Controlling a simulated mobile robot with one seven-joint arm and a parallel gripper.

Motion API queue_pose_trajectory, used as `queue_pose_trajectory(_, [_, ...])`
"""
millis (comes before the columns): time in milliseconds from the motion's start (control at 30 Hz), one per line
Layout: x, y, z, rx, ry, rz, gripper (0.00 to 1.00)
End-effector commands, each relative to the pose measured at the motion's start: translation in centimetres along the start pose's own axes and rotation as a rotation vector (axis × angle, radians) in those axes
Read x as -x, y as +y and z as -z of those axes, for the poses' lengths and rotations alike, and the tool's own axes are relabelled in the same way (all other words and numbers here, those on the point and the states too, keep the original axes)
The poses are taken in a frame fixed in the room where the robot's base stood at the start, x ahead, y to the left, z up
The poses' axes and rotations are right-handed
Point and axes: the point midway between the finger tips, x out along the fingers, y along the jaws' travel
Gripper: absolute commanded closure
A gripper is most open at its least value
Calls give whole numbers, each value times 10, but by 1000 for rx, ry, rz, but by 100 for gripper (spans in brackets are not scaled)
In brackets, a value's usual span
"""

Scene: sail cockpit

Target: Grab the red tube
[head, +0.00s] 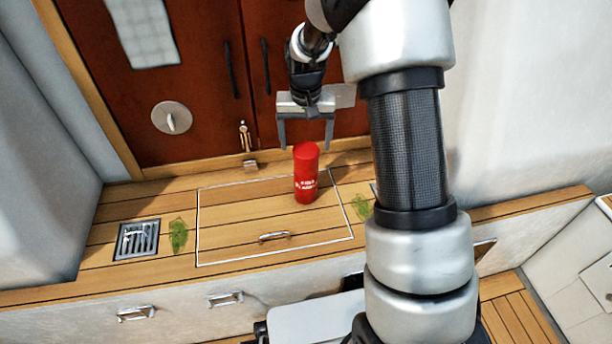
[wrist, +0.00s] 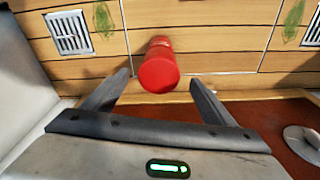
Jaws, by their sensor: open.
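The red tube (head: 306,175) stands upright on the wooden bench top, with white print on its side. In the wrist view the red tube (wrist: 159,68) shows its round top, ahead of the fingers and between their lines. My gripper (head: 306,146) is open and empty. In the head view its fingertips are just behind and above the tube's top. In the wrist view my gripper (wrist: 160,82) has its two fingers spread wide, with the tube's top near the level of the tips. I cannot tell whether either finger touches the tube.
The tube stands on a white-outlined hatch (head: 235,235) with a metal handle (head: 274,236). Green weed (head: 178,235) and a drain grate (head: 138,240) lie to the left, and another green piece (head: 361,207) to the right. Red-brown doors (head: 190,60) rise behind.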

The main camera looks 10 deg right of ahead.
Motion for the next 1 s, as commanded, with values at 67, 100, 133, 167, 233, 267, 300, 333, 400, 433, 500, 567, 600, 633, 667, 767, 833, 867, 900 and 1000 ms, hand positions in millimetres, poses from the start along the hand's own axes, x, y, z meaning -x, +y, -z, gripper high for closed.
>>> queue_pose_trajectory(67, [-10, 1, 0, 0, -2, -1, 21])
queue_pose_trajectory(100, [-16, 1, 0, 0, -4, -1, 21])
queue_pose_trajectory(133, [-21, 1, 0, 0, -4, -1, 21])
queue_pose_trajectory(167, [-26, 1, 1, 0, -4, -1, 21])
queue_pose_trajectory(233, [-37, 2, 2, 0, -3, -1, 21])
queue_pose_trajectory(267, [-41, 2, 2, 0, -3, -1, 21])
queue_pose_trajectory(300, [-46, 2, 2, 0, -3, -1, 21])
queue_pose_trajectory(333, [-48, 2, 2, 0, -2, -1, 21])
queue_pose_trajectory(400, [-50, 2, 3, 0, -1, -1, 21])
queue_pose_trajectory(433, [-50, 2, 3, 0, -1, -1, 21])
queue_pose_trajectory(500, [-49, 2, 3, 0, 0, -1, 21])
queue_pose_trajectory(567, [-49, 2, 3, 0, 0, -1, 21])
queue_pose_trajectory(600, [-49, 2, 3, 0, -1, -1, 26])
queue_pose_trajectory(633, [-49, 2, 3, 0, -1, -1, 31])
queue_pose_trajectory(667, [-49, 2, 3, 0, -1, -1, 36])
queue_pose_trajectory(767, [-49, 2, 3, 0, -1, -1, 53])
queue_pose_trajectory(833, [-49, 1, 3, 0, -1, -1, 65])
queue_pose_trajectory(867, [-49, 2, 3, 0, -1, -1, 70])
queue_pose_trajectory(900, [-49, 1, 3, 0, -1, -1, 77])
queue_pose_trajectory(1000, [-49, 2, 3, 0, -1, -1, 94])
